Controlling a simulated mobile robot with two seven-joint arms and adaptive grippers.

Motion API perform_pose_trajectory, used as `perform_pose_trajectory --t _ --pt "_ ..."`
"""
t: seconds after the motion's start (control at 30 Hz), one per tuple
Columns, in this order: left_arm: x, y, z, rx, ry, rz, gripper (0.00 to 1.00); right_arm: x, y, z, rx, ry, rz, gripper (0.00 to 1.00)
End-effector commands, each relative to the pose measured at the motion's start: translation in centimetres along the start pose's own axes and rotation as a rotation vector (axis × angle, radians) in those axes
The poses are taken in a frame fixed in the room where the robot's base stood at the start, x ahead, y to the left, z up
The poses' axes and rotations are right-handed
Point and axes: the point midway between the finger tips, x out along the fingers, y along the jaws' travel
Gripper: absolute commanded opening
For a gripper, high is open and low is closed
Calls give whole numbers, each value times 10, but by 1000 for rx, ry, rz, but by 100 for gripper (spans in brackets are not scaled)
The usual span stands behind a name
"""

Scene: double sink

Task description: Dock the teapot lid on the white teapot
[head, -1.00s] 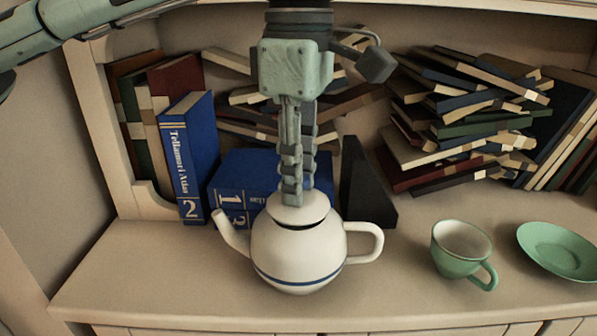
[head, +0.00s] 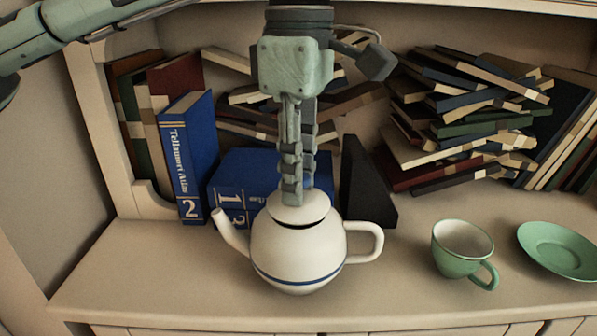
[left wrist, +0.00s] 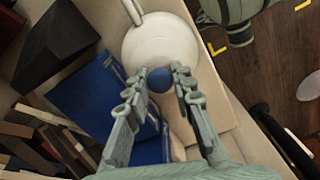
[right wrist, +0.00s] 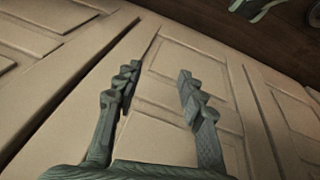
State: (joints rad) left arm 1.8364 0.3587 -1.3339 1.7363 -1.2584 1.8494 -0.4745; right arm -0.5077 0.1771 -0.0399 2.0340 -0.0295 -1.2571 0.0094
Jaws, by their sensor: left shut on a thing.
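The white teapot (head: 298,262) with a blue band stands upright on the shelf, spout to the left and handle to the right. My left gripper (head: 297,192) points down above it, shut on the blue knob (left wrist: 159,79) of the white teapot lid (head: 298,207). The lid is over the teapot's mouth, and a dark crescent of the opening shows below its front edge. I cannot tell whether its back edge touches the rim. In the left wrist view the fingers (left wrist: 160,76) flank the knob. My right gripper (right wrist: 158,73) is open and empty, facing cabinet doors.
A green cup (head: 460,256) and a green saucer (head: 558,250) are to the right of the teapot. Blue books (head: 190,158) and a dark wedge (head: 366,190) stand close behind it. Piled books (head: 470,120) fill the back right. The shelf front at left is clear.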

Motion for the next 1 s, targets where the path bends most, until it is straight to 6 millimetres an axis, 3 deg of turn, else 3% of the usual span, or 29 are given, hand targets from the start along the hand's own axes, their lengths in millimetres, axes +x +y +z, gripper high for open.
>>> perform_pose_trajectory --t 0.87,0.9,1.0 --pt "14 0 0 0 0 0 0 10 -2 3 0 0 0 40" --pt "12 0 0 0 0 0 28 9 -2 2 0 0 0 40" --pt "13 0 0 0 0 0 32 9 -2 2 0 0 0 40"
